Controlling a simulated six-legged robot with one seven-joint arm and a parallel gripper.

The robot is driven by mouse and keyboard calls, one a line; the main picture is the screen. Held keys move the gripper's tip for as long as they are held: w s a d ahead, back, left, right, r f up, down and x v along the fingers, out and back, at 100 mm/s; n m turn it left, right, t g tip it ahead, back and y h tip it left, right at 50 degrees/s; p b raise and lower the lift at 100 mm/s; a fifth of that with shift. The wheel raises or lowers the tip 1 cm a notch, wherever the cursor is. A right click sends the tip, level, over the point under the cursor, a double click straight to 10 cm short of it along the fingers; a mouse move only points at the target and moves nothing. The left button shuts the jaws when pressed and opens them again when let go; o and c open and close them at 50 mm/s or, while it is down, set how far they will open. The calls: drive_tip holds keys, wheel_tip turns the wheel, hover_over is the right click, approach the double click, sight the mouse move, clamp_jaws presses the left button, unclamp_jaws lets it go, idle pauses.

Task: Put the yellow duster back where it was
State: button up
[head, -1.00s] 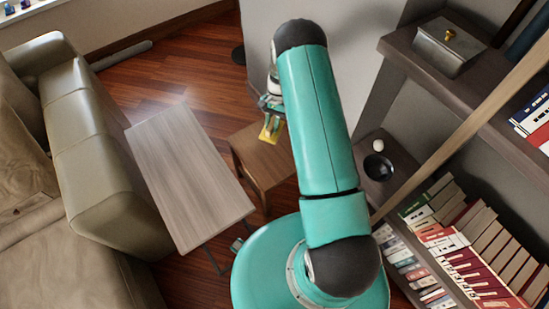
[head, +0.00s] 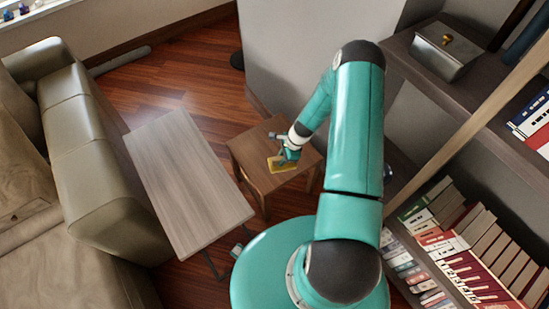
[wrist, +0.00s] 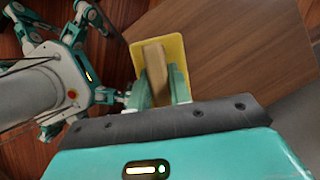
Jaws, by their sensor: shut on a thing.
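The yellow duster (head: 283,163) is at the top of a small brown wooden side table (head: 251,163) in the head view. My gripper (head: 287,154) is over that table, shut on the duster. In the wrist view the duster (wrist: 173,47) shows as a yellow pad with a tan wooden block-like handle, and the fingers of my gripper (wrist: 158,88) are on either side of this handle. The table top (wrist: 235,55) lies beneath it. I cannot tell whether the pad touches the table top.
A grey low table (head: 187,180) stands left of the side table, with a beige sofa (head: 95,150) beyond it. A bookshelf (head: 405,55) on the right holds a grey box (head: 445,52) and several books (head: 470,250). A slanted wooden pole (head: 470,125) crosses in front of the shelf.

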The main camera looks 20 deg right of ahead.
drive_tip(key=w+f, duration=0.7)
drive_tip(key=shift+w+a, duration=0.1)
drive_tip(key=shift+f, duration=1.45)
drive_tip(key=shift+f, duration=0.1)
drive_tip(key=o, duration=0.9)
